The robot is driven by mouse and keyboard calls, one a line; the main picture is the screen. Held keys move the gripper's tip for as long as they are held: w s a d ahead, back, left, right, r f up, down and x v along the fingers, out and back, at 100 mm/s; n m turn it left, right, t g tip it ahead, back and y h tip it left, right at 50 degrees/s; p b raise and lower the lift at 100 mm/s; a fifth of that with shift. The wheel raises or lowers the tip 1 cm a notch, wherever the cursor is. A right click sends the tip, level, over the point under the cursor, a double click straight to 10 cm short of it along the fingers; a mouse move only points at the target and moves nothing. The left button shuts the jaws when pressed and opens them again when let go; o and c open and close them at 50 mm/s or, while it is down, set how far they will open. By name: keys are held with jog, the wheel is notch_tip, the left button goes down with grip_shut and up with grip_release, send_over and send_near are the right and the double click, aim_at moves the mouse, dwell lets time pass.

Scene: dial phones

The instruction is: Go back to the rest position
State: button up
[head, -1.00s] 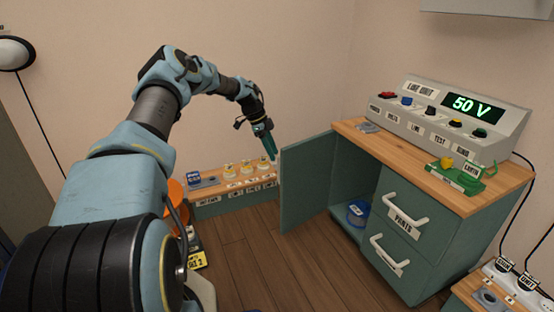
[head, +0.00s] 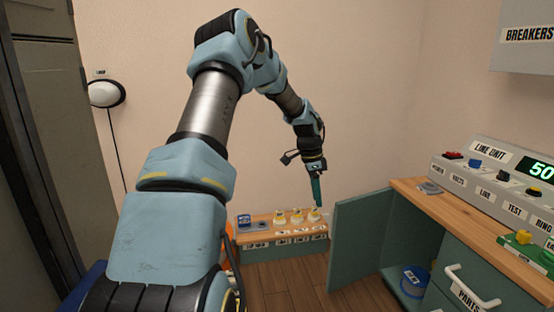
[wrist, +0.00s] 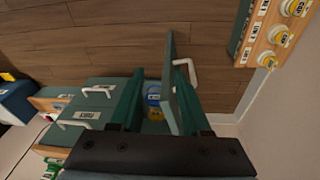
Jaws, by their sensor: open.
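My gripper (head: 317,190) hangs from my raised arm, pointing down, in the middle of the head view. It is in the air near a low wooden shelf and the open cabinet door (head: 362,240). In the wrist view the two green fingers (wrist: 160,100) stand wide apart. Nothing is held between them. The open door and a blue tin inside the cabinet show in the gap, farther off.
The low shelf (head: 262,238) carries several yellow-topped items and a blue one. The green cabinet with a wooden top (head: 450,220) stands right, holding the line unit (head: 490,180). A blue tin (head: 413,282) sits inside. Wooden floor (head: 290,285) is clear in front.

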jog(key=s+a+r+n+t+y, duration=0.1)
jog(key=s+a+r+n, duration=0.3)
jog(key=s+a+n, duration=0.7)
jog(key=s+a+r+n+t+y, duration=0.1)
jog(key=s+a+r+n, duration=0.35)
jog(key=s+a, duration=0.8)
jog(key=s+d+r+p, duration=0.1)
jog(key=r+p, duration=1.6)
jog(key=d+r+p, duration=0.2)
jog(key=r+p, duration=1.5)
jog(key=p, duration=0.1)
jog(key=shift+s+n, duration=0.35)
jog(key=shift+s, duration=0.05)
jog(key=shift+d+f, duration=0.1)
